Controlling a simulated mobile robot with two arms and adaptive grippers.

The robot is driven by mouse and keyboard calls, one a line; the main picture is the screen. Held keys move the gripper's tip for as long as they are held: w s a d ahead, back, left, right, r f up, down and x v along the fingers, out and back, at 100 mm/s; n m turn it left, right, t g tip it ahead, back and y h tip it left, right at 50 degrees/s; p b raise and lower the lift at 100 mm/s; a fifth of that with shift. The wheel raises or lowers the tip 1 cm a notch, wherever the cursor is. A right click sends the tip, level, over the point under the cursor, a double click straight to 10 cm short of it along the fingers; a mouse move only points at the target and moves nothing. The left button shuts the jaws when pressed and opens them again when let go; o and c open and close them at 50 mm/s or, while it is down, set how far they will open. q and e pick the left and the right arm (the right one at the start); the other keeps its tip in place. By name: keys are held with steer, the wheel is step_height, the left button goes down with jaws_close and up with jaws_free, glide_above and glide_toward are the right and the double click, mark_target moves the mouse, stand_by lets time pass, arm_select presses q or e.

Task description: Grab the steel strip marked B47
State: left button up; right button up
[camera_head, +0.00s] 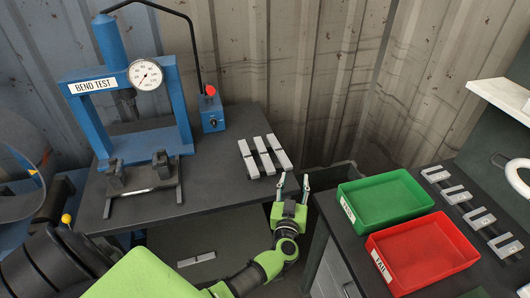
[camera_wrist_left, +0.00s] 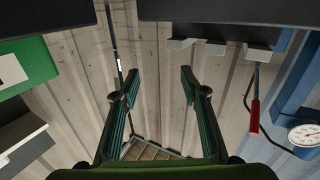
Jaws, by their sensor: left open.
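Three grey steel strips (camera_head: 264,157) lie side by side on a rack near the right end of the dark bench (camera_head: 215,150). Their ends also show past the bench edge at the top of the left wrist view (camera_wrist_left: 215,48). No B47 marking can be read on any of them. My right gripper is not in view.
A blue bend test press (camera_head: 133,85) with a gauge stands on the bench's left. A green tray (camera_head: 387,200) and a red tray (camera_head: 422,255) sit on the right table beside several grey marked pieces (camera_head: 458,195). A grey piece (camera_head: 196,259) lies low below the bench.

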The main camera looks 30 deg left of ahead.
arm_select(q)
steer(key=w+a+r+n+g+y, duration=0.1)
steer(key=a+r+n+y, duration=0.15)
steer(key=r, duration=0.25)
steer(key=n+g+p, duration=0.1)
steer(key=n+g, duration=0.1)
steer(key=g, duration=0.5)
glide_toward(264, 153)
steer(key=w+a, duration=0.1)
steer(key=w+a+f+y, duration=0.1)
steer(key=shift+w+a+f, duration=0.2)
steer(key=shift+w+f, duration=0.1)
steer(key=shift+f, duration=0.05)
steer(key=x, duration=0.3)
steer(key=shift+f, duration=0.3)
steer(key=shift+w+a+f, duration=0.2)
steer(key=shift+w+a, duration=0.05)
steer(key=shift+a, duration=0.2)
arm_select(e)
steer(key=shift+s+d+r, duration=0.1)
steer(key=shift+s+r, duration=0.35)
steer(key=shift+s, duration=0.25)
